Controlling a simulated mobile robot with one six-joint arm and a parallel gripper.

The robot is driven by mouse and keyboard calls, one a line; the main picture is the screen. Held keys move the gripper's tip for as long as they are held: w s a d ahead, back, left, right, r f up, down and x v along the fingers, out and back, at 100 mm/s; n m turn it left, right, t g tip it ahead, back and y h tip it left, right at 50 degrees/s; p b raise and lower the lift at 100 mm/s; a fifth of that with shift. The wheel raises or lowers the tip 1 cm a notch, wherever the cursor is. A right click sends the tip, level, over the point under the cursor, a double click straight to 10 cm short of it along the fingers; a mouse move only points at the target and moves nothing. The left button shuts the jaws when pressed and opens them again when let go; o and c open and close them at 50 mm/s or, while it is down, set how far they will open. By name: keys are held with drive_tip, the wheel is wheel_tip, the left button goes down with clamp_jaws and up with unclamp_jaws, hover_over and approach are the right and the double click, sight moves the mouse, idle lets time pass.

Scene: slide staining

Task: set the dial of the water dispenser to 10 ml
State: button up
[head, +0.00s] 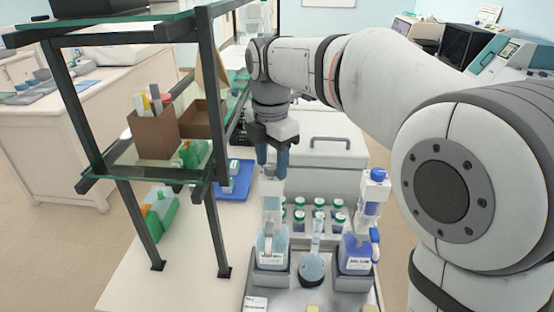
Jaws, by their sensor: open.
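A dispenser bottle with pale, clear liquid (271,248) stands in a grey holder at the front of the bench; it looks like the water dispenser. Its label is too small to read. Its light upper part (271,192) rises toward my gripper, and the dial and its setting cannot be made out. My gripper (273,162) points down directly above the top of this dispenser, with its blue fingers apart. I cannot tell whether the fingers touch the dispenser's head.
Green-capped bottles (318,215) stand behind. A dark-framed glass shelf (160,172) rises close on the left. A grey lidded box (325,150) stands behind.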

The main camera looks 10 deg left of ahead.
sight(272, 166)
wheel_tip(272, 166, up, 8)
drive_tip(key=shift+f+b, duration=0.1)
drive_tip(key=shift+b, duration=0.2)
drive_tip(key=shift+d, duration=0.1)
idle(0.3)
drive_tip(key=s+d+f+m+t+b, duration=0.1)
drive_tip(key=s+d+f+m, duration=0.25)
drive_tip(key=d+m, duration=0.35)
drive_tip(key=s+d+f+m+t+b, duration=0.1)
drive_tip(key=s+d+f+m, duration=0.25)
drive_tip(key=d+m, duration=0.4)
drive_tip(key=s+d+f+m+t, duration=0.1)
drive_tip(key=s+d+f+m, duration=0.8)
drive_tip(key=f+m, duration=0.4)
drive_tip(key=shift+s+b, duration=0.35)
drive_tip(key=shift+s, duration=0.25)
drive_tip(key=shift+f, duration=0.1)
